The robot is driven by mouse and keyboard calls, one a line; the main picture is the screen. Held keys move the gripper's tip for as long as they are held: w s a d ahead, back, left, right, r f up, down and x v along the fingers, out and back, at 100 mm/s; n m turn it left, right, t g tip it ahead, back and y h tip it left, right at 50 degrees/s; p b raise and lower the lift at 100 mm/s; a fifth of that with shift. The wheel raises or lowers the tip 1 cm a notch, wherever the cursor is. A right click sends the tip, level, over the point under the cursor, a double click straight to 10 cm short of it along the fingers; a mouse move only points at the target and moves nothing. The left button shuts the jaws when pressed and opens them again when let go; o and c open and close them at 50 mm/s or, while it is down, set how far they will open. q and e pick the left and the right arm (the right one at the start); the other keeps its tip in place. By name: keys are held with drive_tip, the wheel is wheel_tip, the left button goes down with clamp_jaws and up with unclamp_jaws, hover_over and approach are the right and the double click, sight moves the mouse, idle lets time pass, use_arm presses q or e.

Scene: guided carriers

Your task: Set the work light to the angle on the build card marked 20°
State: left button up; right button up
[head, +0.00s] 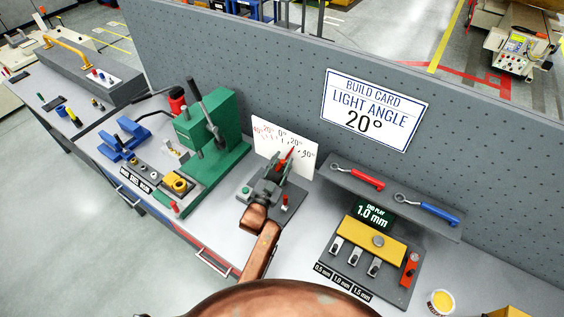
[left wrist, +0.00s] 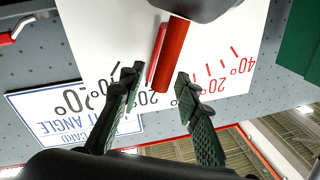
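The work light (head: 268,192) stands on the bench in front of a white angle board (head: 265,133) with red and black degree marks. A red handle (left wrist: 172,50) and a thin red pointer (left wrist: 158,52) show over the board in the left wrist view. My left gripper (left wrist: 160,76) is open, with one finger on each side of the red handle and gaps visible. In the head view it is small over the light (head: 280,172) and partly hides it. The pointer's exact reading is unclear. The build card (head: 374,109) reads "LIGHT ANGLE 20°". My right gripper is not visible.
A green press (head: 225,125) stands left of the light. To the right are a shelf with red-handled (head: 365,179) and blue-handled (head: 440,213) wrenches and a gauge fixture (head: 375,240). A grey pegboard wall (head: 470,130) closes off the back.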

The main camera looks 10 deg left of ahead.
use_arm(q)
drive_tip(key=shift+s+a, duration=0.1)
drive_tip(key=shift+s, duration=0.15)
drive_tip(key=v, duration=1.1)
drive_tip(key=shift+s, duration=0.25)
drive_tip(key=shift+a+f, duration=0.1)
